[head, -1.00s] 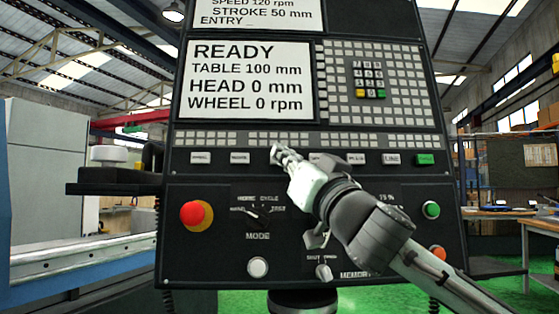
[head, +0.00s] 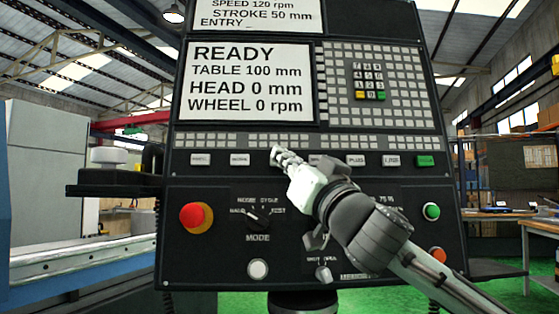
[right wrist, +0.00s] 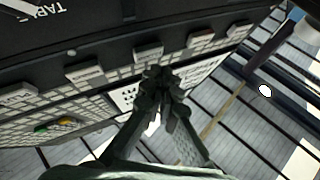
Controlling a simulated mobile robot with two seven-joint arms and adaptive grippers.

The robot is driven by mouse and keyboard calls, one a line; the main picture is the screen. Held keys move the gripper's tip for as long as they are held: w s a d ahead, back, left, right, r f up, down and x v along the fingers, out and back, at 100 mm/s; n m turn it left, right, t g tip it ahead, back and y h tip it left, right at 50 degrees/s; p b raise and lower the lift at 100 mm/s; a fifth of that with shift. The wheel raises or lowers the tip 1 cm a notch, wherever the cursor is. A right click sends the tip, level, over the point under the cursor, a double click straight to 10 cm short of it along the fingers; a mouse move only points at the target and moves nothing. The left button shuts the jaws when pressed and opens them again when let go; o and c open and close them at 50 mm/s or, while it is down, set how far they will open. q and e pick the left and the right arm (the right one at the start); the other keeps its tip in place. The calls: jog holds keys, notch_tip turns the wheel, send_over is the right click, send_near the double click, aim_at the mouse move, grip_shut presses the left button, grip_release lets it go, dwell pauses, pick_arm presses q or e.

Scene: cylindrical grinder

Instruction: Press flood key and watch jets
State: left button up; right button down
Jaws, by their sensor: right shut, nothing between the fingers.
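The control panel (head: 215,240) of the grinder fills the middle of the head view. A row of keys runs across it, with a pale key (head: 240,160), a key reading PLUS (head: 355,160) and a green key (head: 426,160). My right gripper (head: 277,155) is shut and empty, its fingertips over the third key position from the left, hiding that key. In the right wrist view the closed fingertips (right wrist: 158,76) overlap the panel near the key row; contact cannot be told. Most key labels are too small to read, so the flood key cannot be picked out. No jets show. My left gripper is out of view.
The screen (head: 250,82) reads READY, TABLE 100 mm, HEAD 0 mm, WHEEL 0 rpm. A red stop button (head: 196,216), a mode knob (head: 258,217) and a white button (head: 258,269) sit below the keys. A dark shelf (head: 115,190) juts out left.

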jog(key=shift+w, duration=0.15)
dwell(0.4)
jog(key=shift+w, duration=0.3)
jog(key=shift+w+f, duration=0.1)
jog(key=shift+w, duration=0.05)
dwell(0.4)
